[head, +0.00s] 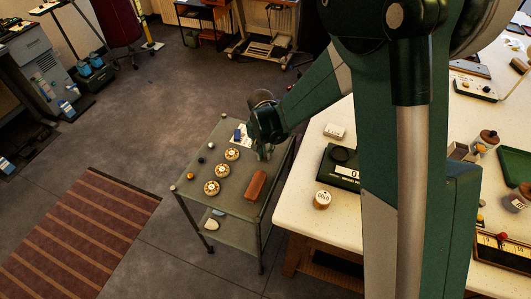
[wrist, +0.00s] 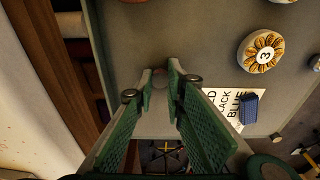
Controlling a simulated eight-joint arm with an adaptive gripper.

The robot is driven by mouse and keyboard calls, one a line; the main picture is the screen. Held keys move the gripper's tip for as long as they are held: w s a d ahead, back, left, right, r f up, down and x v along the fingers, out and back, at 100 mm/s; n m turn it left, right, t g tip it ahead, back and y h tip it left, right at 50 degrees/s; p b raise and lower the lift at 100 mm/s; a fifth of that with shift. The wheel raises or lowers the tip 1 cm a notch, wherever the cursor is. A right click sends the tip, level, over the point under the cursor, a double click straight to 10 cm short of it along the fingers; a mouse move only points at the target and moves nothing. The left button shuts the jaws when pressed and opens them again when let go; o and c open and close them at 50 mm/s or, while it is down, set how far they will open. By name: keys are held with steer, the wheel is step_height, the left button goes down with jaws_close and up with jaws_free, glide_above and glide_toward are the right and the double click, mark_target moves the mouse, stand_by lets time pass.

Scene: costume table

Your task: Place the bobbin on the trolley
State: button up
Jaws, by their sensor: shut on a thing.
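The trolley (head: 232,212) is a grey-topped metal cart standing against the left side of the white table. My gripper (head: 264,153) is over its far right part. In the wrist view my gripper (wrist: 160,76) has its green fingers converging at the tips on a small, dull, pinkish-grey round thing, apparently the bobbin (wrist: 161,79). The fingers hide most of it. The trolley top (wrist: 205,35) lies just beneath the fingertips; I cannot tell whether the held thing touches it.
Numbered flower discs (head: 211,187), small balls and a reddish-brown block (head: 256,184) occupy the trolley top. A lettered card (wrist: 222,105) bears a blue block (wrist: 249,108).

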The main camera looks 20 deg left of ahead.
steer(key=o, duration=0.7)
steer(key=shift+c, duration=0.2)
steer(key=shift+r, duration=0.2)
step_height(320, 180, up, 12)
steer(key=s+p, duration=0.1)
steer(key=shift+s, duration=0.2)
steer(key=shift+f, duration=0.1)
stand_by(0.6)
